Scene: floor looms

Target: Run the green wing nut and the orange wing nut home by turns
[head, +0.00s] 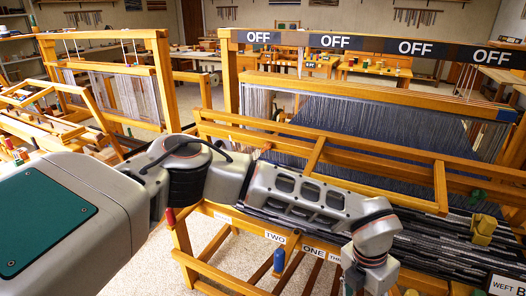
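A small green piece (472,195) sits by the right end of the loom's wooden front rail; it may be the green wing nut, but it is too small to be sure. A yellow-gold piece (482,230) lies below it on the dark striped cloth. Another small green piece (478,293) is cut by the bottom edge. I cannot make out the orange wing nut for certain. My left arm crosses the front of the loom and its wrist points down near the bottom edge; its fingers are out of frame. My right gripper is not in view.
The large loom (440,180) fills the right side, with OFF labels (340,41) on its top beam and TWO (275,237) and ONE (313,250) labels low in front. A blue piece (279,260) hangs below. Another loom (160,80) stands left. Floor shows between them.

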